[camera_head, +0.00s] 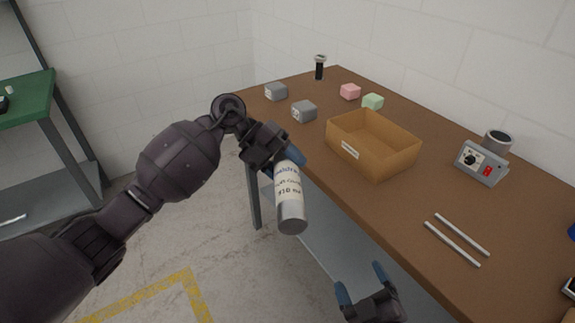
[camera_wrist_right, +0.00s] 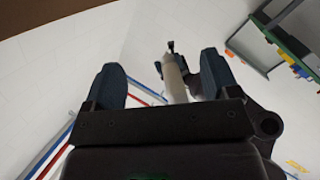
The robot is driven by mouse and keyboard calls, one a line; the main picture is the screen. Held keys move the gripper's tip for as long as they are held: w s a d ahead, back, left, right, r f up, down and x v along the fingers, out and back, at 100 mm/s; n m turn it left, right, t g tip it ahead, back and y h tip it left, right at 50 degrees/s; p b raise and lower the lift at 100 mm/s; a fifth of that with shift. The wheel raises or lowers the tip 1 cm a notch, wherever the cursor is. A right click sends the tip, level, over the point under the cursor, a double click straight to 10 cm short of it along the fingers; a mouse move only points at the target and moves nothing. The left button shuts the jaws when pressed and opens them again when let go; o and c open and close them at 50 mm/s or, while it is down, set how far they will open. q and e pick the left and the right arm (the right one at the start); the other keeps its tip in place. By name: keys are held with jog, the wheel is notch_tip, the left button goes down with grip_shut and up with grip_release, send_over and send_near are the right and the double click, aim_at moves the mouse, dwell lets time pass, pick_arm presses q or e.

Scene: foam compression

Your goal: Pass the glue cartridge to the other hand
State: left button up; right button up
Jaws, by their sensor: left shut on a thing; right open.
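The glue cartridge (camera_head: 290,200) is a pale cylinder with a printed label and a grey lower end. My left gripper (camera_head: 285,156) is shut on its upper part and holds it tilted in the air, in front of the table's near edge. My right gripper (camera_head: 361,283) is open and empty at the bottom of the head view, below and right of the cartridge and apart from it. In the right wrist view the cartridge (camera_wrist_right: 174,80) shows between the two open blue fingers, some way beyond them, with my left gripper (camera_wrist_right: 184,62) around its far part.
The brown table (camera_head: 400,215) bears an open cardboard box (camera_head: 400,159), two grey blocks (camera_head: 304,111), pink (camera_head: 350,91) and green (camera_head: 373,101) blocks, two white rods (camera_head: 455,242) and a grey control box (camera_head: 481,163). A green-topped bench (camera_head: 30,95) stands at left.

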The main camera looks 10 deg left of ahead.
jog(key=s+d+f+m+g+h, duration=0.2)
jog(key=s+d+f+m, duration=0.3)
jog(key=d, duration=0.3)
jog(key=s+d+f+m+g+h, duration=0.3)
jog(key=s+d+f+m+h, duration=0.1)
jog(key=d+f, duration=0.4)
jog(key=shift+s+d+f+m+g, duration=0.15)
jog(key=shift+s+d+m+g, duration=0.15)
jog(key=shift+s+d+m, duration=0.25)
